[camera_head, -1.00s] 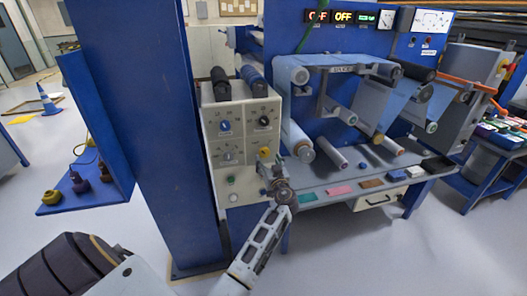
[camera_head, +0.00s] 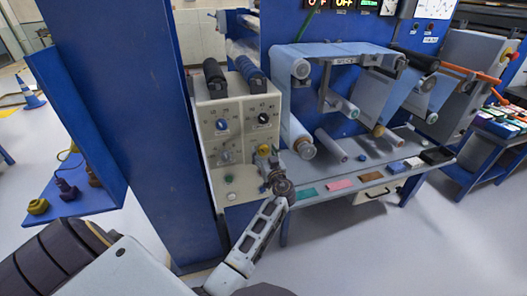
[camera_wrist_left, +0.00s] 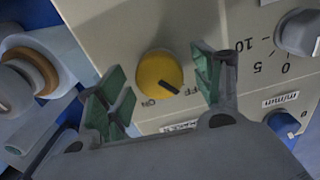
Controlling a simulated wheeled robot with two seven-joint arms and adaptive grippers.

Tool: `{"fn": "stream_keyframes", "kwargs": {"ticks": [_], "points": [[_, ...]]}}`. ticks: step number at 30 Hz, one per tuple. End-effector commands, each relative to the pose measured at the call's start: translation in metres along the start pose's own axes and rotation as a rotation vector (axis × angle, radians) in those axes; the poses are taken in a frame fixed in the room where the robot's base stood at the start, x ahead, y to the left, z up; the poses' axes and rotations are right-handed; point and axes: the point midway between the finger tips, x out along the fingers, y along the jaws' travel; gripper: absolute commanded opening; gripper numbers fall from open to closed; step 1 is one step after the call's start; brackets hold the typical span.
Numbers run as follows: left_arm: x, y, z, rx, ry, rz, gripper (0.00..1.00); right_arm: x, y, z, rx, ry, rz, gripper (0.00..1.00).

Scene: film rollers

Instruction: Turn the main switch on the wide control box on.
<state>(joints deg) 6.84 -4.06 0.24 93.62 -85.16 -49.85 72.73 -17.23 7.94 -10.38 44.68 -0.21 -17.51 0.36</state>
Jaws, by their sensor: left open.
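The wide control box (camera_head: 243,178) is cream, with several knobs on its front, and stands beside a blue column. Its yellow main switch (camera_head: 264,149) is a round knob low on the right of the face. In the left wrist view the yellow switch (camera_wrist_left: 160,74) has a black pointer mark directed at the OFF label, with ON printed beside it. My left gripper (camera_head: 267,160) is in front of the switch. In the left wrist view the left gripper (camera_wrist_left: 160,68) is open, with one green-padded finger on each side of the switch, seemingly not touching it. My right gripper is not in view.
A blue knob (camera_head: 222,124) and a black knob (camera_head: 263,118) sit above the switch; a green button (camera_head: 229,179) is below left. Rollers (camera_head: 303,146) stand close on the right. The blue column (camera_head: 130,120) is close on the left. A display (camera_head: 345,4) reads OFF.

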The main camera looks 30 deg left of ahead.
Motion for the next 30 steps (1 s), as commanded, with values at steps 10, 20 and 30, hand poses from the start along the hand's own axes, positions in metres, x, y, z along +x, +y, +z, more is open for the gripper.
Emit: {"fn": "stream_keyframes", "kwargs": {"ticks": [10,20,30], "points": [[-0.0002,0.0001,0.0002,0.000,0.000,0.000,0.58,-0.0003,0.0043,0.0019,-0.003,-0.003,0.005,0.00],[0.0000,0.0000,-0.0001,0.001,0.001,0.000,0.21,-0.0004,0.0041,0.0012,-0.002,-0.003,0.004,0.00],[0.0001,-0.0001,0.0000,0.034,0.001,-0.001,0.21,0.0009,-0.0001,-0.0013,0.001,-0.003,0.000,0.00]]}}
